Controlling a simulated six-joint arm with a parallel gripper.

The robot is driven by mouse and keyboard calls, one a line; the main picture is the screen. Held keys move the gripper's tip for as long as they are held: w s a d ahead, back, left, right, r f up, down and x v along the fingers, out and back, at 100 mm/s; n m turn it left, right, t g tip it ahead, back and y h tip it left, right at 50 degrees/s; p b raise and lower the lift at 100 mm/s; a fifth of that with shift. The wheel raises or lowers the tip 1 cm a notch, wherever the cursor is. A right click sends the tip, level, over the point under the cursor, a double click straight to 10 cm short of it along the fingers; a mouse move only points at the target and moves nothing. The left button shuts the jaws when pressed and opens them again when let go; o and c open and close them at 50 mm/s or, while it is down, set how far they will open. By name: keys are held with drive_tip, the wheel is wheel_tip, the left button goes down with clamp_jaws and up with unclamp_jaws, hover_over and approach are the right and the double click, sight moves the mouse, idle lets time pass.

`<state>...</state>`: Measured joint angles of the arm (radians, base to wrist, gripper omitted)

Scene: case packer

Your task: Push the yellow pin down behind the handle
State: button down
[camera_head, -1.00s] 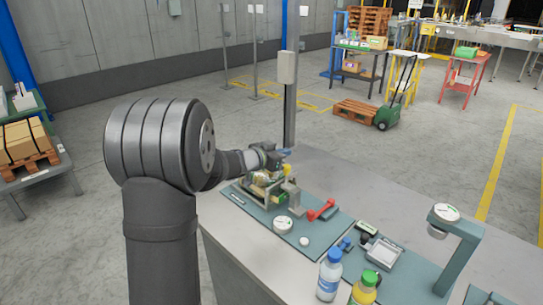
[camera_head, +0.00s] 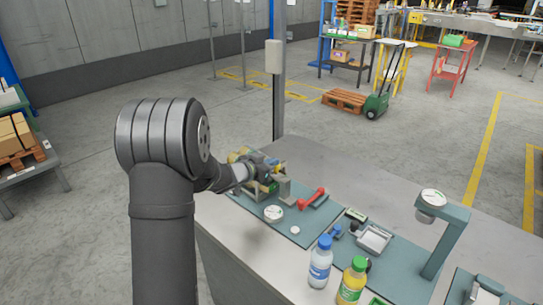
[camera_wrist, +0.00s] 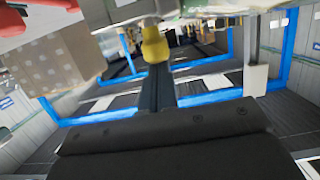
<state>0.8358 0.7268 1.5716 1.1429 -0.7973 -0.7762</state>
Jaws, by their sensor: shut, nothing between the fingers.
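My gripper (camera_head: 274,171) is at the fixture on the left end of the teal mat (camera_head: 296,236), low over the bench. In the wrist view its shut, dark fingers (camera_wrist: 158,88) point at a yellow rounded piece (camera_wrist: 155,45), probably the pin. Its tip appears at or just in front of that piece; I cannot tell whether they touch. The handle cannot be told for sure.
A red bar-shaped part (camera_head: 313,197) lies on the mat to the right. A round white-topped gauge (camera_head: 273,213) and a small white knob (camera_head: 295,230) are in front. A blue-capped bottle (camera_head: 320,262) and a yellow bottle (camera_head: 352,282) stand at the bench's front.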

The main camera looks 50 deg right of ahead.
drive_tip(key=shift+f, duration=0.2)
drive_tip(key=a+r, duration=0.6)
drive_tip(key=a, duration=0.3)
drive_tip(key=shift+a+r, duration=0.35)
drive_tip(key=x, duration=1)
idle(0.4)
drive_tip(key=shift+f, duration=0.15)
